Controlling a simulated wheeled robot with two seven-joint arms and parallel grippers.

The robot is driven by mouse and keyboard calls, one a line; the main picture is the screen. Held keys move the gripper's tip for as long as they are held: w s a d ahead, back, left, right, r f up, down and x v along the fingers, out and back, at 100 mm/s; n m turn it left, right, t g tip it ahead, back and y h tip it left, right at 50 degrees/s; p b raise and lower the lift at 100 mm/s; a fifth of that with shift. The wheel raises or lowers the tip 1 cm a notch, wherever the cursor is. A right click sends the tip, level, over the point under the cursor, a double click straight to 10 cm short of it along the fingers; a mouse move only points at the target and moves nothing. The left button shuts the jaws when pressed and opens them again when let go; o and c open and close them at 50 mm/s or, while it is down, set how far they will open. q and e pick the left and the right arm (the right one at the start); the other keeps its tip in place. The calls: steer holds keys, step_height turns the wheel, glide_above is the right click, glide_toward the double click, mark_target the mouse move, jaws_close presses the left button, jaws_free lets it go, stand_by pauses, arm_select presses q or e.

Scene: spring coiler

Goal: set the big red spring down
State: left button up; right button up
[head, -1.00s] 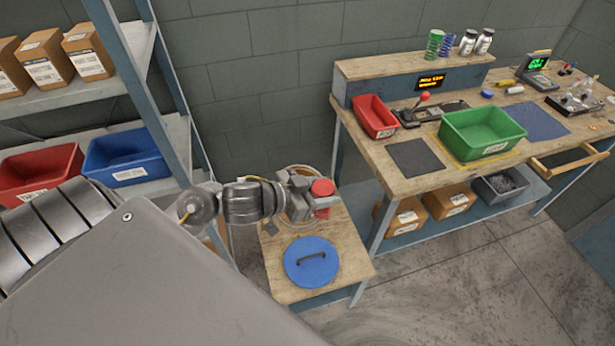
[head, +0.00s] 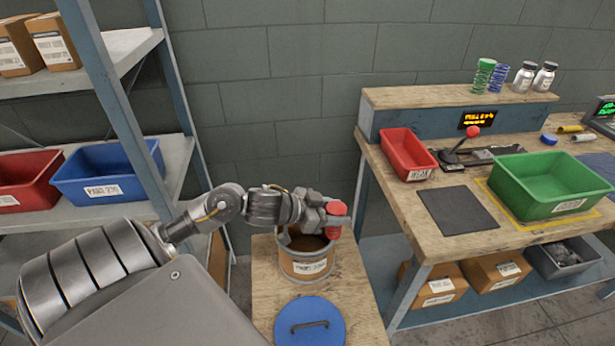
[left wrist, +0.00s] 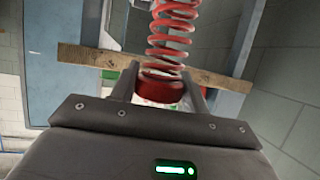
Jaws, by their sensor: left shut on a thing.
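The big red spring (left wrist: 172,40) shows in the left wrist view, its open coils rising from a darker red end piece between my fingers. My left gripper (left wrist: 166,88) is shut on that end piece. In the head view my left gripper (head: 326,216) is above the right rim of a round labelled drum (head: 305,267). There only the red end of the spring (head: 337,213) shows clearly; the gripper hides much of the rest. I cannot tell whether any of the spring is inside the drum. My right gripper is not in view.
The drum stands on a small wooden table (head: 357,300), with a blue handled lid (head: 310,322) in front. The workbench (head: 462,235) at right holds a red bin (head: 408,155), a dark mat (head: 459,221) and a green bin (head: 553,184). A shelf rack (head: 172,165) is at left.

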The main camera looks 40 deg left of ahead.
arm_select(q)
steer(key=w+a+f+b, duration=0.4)
steer(key=a+f+b, duration=0.3)
steer(key=a+b, duration=0.25)
step_height(320, 180, down, 10)
steer(key=b, duration=0.3)
steer(key=shift+s+d+f+t, duration=0.15)
steer(key=shift+s+f+t, duration=0.05)
steer(key=shift+s+t, duration=0.1)
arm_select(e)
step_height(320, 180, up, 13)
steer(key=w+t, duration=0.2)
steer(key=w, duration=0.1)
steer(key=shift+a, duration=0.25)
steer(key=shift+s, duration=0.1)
